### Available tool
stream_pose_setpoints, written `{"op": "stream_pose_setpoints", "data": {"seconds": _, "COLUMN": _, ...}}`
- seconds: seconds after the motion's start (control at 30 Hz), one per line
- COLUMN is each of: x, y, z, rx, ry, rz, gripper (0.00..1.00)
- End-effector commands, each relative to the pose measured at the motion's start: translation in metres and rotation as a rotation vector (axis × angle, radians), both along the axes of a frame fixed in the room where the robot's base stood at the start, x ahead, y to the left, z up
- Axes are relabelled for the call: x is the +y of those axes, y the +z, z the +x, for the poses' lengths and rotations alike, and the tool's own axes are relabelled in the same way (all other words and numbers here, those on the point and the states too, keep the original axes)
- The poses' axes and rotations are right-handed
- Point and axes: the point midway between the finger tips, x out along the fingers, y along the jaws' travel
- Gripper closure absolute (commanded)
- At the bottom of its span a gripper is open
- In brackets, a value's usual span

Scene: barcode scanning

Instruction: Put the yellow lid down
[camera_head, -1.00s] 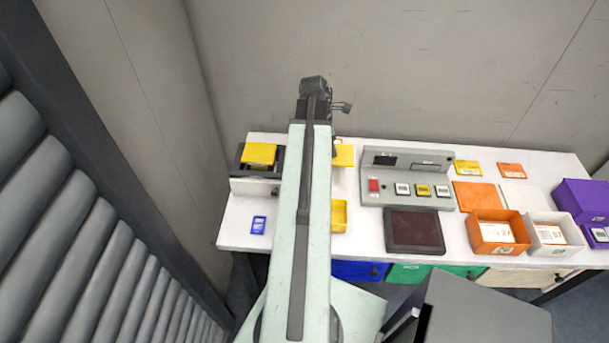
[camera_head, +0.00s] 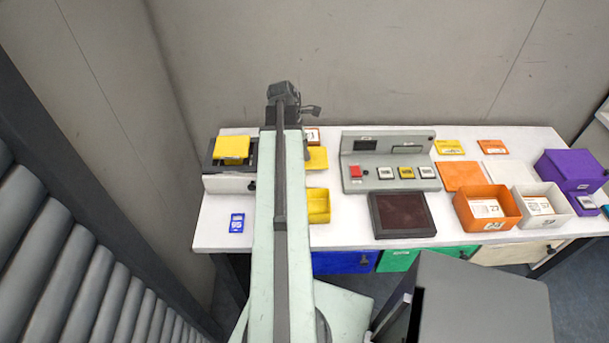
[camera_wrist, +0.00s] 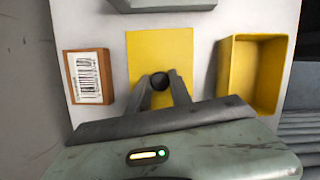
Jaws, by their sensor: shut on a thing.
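The yellow lid (camera_wrist: 160,50) is a flat plate with a dark round knob in the wrist view. My gripper (camera_wrist: 160,84) is shut on that knob, its two fingers on either side. The lid looks level over the white table top; I cannot tell whether it touches it. An open, empty yellow box (camera_wrist: 253,75) is to the right of the lid in the wrist view, apart from it. In the head view the lid (camera_head: 317,158) shows partly beside my arm, behind the yellow box (camera_head: 319,206). My arm hides the gripper there.
An orange-brown box with a barcode (camera_wrist: 90,78) is left of the lid in the wrist view. In the head view, a grey button panel (camera_head: 388,165) stands right of the lid, and a device with a yellow top (camera_head: 232,147) stands left. A blue tag (camera_head: 237,223) lies front left.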

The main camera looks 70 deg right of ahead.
Motion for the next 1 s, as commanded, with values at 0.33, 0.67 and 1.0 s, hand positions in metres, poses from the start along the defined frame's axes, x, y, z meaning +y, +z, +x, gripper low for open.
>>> {"op": "stream_pose_setpoints", "data": {"seconds": 0.33, "x": 0.0, "y": -0.042, "z": -0.001, "rx": 0.0, "ry": -0.001, "rz": 0.0, "gripper": 1.0}}
{"op": "stream_pose_setpoints", "data": {"seconds": 0.67, "x": 0.0, "y": -0.072, "z": -0.001, "rx": 0.0, "ry": -0.002, "rz": 0.0, "gripper": 1.0}}
{"op": "stream_pose_setpoints", "data": {"seconds": 1.0, "x": -0.001, "y": -0.074, "z": -0.002, "rx": 0.0, "ry": -0.002, "rz": 0.0, "gripper": 0.53}}
